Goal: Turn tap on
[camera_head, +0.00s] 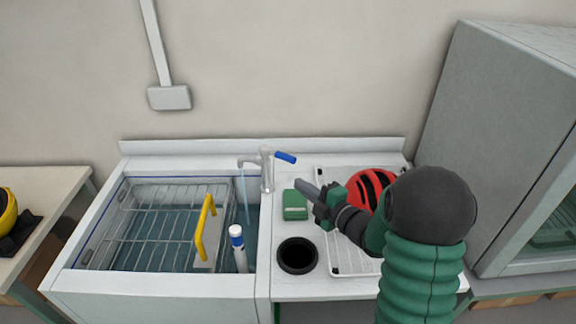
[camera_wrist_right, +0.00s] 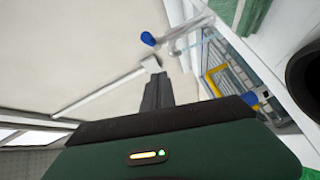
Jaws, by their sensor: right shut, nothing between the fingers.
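A metal tap (camera_head: 267,172) with a blue lever (camera_head: 286,157) stands at the back of the counter, its spout over the sink. The lever points right and looks slightly tilted. A thin pale-blue stream (camera_head: 243,190) falls from the spout into the sink (camera_head: 175,280). My right gripper (camera_head: 300,186) is shut and empty, to the right of and in front of the tap, apart from the lever. In the right wrist view, my fingers (camera_wrist_right: 156,88) point toward the wall, with the blue lever (camera_wrist_right: 148,39) beyond them. My left gripper is not in view.
A wire rack (camera_head: 150,220), a yellow-handled object (camera_head: 205,228) and a white bottle (camera_head: 237,248) are in the sink. A green sponge (camera_head: 295,205), black round opening (camera_head: 297,256) and red helmet-like object (camera_head: 368,186) on a white rack are right. A grey cabinet (camera_head: 480,130) bounds the right.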

